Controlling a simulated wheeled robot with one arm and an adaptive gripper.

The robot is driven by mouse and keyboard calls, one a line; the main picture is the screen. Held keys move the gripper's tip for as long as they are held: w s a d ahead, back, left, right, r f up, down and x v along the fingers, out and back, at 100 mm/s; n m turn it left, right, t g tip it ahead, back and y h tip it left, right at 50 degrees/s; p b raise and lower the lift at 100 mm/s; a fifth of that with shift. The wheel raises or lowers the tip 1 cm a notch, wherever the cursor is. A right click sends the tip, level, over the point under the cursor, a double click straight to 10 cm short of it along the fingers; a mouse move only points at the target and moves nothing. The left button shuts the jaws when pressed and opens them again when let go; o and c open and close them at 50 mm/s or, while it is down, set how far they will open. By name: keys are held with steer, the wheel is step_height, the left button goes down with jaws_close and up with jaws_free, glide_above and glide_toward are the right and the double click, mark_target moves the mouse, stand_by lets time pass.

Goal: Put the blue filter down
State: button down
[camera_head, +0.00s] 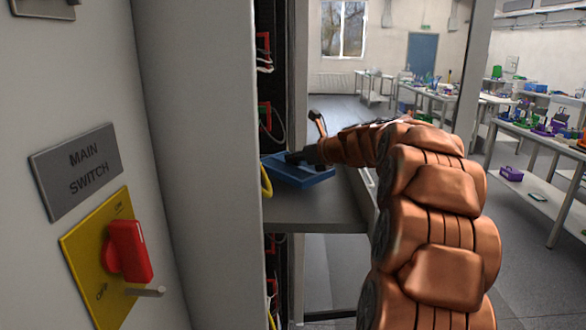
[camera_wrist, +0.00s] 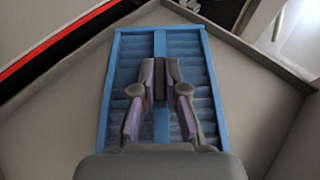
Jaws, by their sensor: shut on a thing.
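The blue filter (camera_head: 300,173) is a flat, framed panel at the end of my copper-coloured arm, over a grey shelf (camera_head: 318,212) of the cabinet. In the wrist view the filter (camera_wrist: 200,60) shows a blue rim, pleated slats and a middle bar. My gripper (camera_wrist: 160,72) is shut on the filter's middle bar. In the head view my gripper (camera_head: 295,157) is small and dark against the filter. The filter is over or on the shelf surface (camera_wrist: 60,95); I cannot tell whether it touches.
A cabinet wall with a yellow plate and red main switch (camera_head: 128,252) stands close at left. Red connectors (camera_head: 265,115) and a yellow cable (camera_head: 266,180) are beside the filter. The shelf has a raised edge (camera_wrist: 255,55). Workbenches (camera_head: 545,140) stand far right.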

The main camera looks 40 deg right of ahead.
mark_target(299, 166)
step_height(299, 166, down, 2)
steer(key=shift+f, duration=0.2)
steer(key=shift+w+a+f, duration=0.1)
steer(key=shift+a+f, duration=0.05)
steer(key=shift+f, duration=0.2)
steer(key=shift+f, duration=0.1)
steer(key=c, duration=1.2)
jaws_free()
steer(key=b+v, duration=0.1)
steer(key=v, duration=0.9)
steer(key=shift+s+b, duration=0.25)
steer(key=shift+b, duration=0.1)
steer(key=shift+s+r, duration=0.5)
steer(key=shift+s, duration=0.15)
